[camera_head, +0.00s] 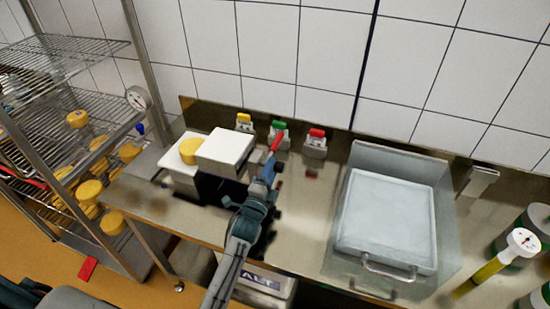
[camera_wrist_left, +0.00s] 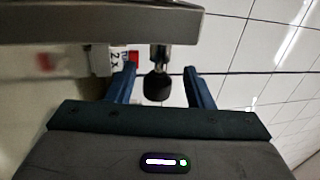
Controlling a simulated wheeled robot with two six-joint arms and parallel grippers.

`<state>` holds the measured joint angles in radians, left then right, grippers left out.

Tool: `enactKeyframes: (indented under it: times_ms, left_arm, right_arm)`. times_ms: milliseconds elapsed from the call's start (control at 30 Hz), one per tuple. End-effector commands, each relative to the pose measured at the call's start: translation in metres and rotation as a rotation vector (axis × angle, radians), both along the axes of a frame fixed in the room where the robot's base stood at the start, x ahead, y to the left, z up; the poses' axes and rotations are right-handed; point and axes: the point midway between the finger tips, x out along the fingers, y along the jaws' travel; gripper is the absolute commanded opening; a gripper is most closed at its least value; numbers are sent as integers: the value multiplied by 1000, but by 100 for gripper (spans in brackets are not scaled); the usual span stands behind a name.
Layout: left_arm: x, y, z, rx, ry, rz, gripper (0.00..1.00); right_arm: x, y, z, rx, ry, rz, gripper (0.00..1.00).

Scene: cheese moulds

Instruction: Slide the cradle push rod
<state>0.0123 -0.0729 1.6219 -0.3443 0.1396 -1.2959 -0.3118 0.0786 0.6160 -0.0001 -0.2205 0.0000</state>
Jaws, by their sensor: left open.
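My left gripper (camera_head: 268,178) is by the right side of a dark-bodied apparatus with a white block (camera_head: 226,149) on top, on the steel counter. In the left wrist view its blue fingers (camera_wrist_left: 160,88) are open. A black round knob (camera_wrist_left: 157,87) on a short metal stem, which looks like the push rod's end, shows between the fingers with gaps on both sides. The stem leads up to a grey metal bar (camera_wrist_left: 90,24). In the head view the knob is hidden by my gripper. My right gripper is not in view.
A yellow cheese (camera_head: 188,149) sits on a white block left of the apparatus. Yellow, green (camera_head: 278,131) and red-topped (camera_head: 315,143) holders stand by the back wall. A steel tray with a white slab (camera_head: 388,215) is to the right. A wire rack (camera_head: 62,125) stands left.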

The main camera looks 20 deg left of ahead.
Motion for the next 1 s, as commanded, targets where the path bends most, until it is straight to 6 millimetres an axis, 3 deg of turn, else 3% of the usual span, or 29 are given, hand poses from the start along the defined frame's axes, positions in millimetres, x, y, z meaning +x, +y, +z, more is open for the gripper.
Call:
enactKeyframes:
  times_ms: [233, 600, 633, 867, 1000]
  left_arm:
    - [33, -1, 7, 0, 1, 0, 47]
    - [40, -1, 7, -1, 1, 0, 47]
    - [40, -1, 8, -1, 1, 0, 45]
    - [40, -1, 7, -1, 2, 0, 0]
    - [40, -1, 7, -1, 2, 0, 0]
  right_arm:
    - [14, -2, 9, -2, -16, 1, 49]
    - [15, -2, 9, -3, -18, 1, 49]
    - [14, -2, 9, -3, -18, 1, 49]
    - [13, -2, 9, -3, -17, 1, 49]
    - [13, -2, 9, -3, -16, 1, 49]
